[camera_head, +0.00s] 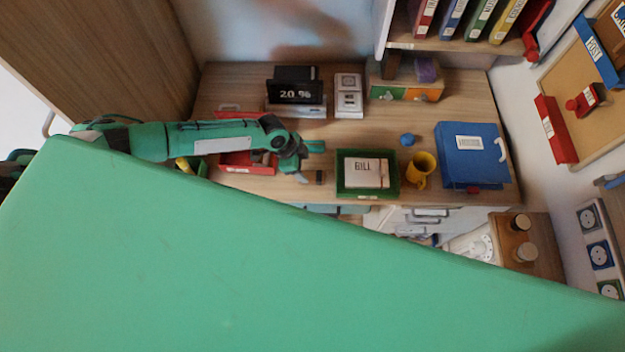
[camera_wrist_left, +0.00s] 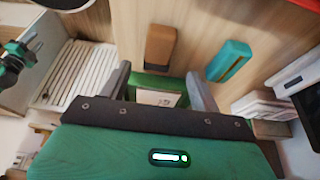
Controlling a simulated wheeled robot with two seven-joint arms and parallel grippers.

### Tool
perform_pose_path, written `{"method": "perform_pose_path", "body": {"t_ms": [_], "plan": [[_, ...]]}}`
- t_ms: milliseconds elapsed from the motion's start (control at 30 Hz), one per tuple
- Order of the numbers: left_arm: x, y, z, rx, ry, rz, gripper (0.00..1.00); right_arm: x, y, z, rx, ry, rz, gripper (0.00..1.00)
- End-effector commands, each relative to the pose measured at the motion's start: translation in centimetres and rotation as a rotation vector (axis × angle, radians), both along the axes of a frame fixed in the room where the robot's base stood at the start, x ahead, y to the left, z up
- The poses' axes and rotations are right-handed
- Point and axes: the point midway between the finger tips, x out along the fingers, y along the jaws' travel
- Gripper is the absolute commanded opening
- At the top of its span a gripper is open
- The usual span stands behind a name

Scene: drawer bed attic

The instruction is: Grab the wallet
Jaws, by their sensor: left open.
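A small brown block-shaped item (camera_head: 319,177), which looks like the wallet, stands on the wooden desk just right of my left gripper (camera_head: 304,163). In the left wrist view the brown item (camera_wrist_left: 161,46) lies straight beyond the fingertips, apart from them. My left gripper (camera_wrist_left: 158,76) is open, and nothing is held between its fingers. A teal item with a yellowish stripe (camera_wrist_left: 229,61) is beside the brown one; it also shows in the head view (camera_head: 315,146).
A green tray (camera_head: 340,188) holding a bill is right of the brown item. Beyond are a yellow mug (camera_head: 420,170), blue ball (camera_head: 407,140) and blue box (camera_head: 467,155). A red tray (camera_head: 240,169) lies under my left arm. A clock (camera_head: 294,92) stands behind. My green body part hides the foreground.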

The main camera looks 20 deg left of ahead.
Motion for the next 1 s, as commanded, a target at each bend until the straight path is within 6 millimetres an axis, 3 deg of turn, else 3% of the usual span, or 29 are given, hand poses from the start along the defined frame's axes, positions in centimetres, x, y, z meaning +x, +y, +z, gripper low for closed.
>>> {"method": "perform_pose_path", "body": {"t_ms": [267,533,833,867,1000], "plan": [[0.1,-0.7,-1.7,0.0,0.0,0.0,0.64,0.0,-0.1,-1.3,-0.001,0.0,-0.001,0.36],[0.3,-2.1,-5.0,0.0,0.0,0.0,0.64,0.0,0.0,-3.7,0.0,-0.001,-0.001,0.36],[0.4,-2.3,-5.2,0.0,-0.001,0.001,0.64,0.1,0.3,-3.8,0.004,-0.001,-0.002,0.36],[0.4,-2.3,-5.2,0.0,-0.001,0.001,0.62,0.1,0.4,-3.8,0.004,-0.001,-0.002,0.36],[0.3,-2.3,-5.2,0.0,-0.001,0.001,0.34,0.1,0.5,-3.8,0.006,-0.002,-0.001,0.36]]}}
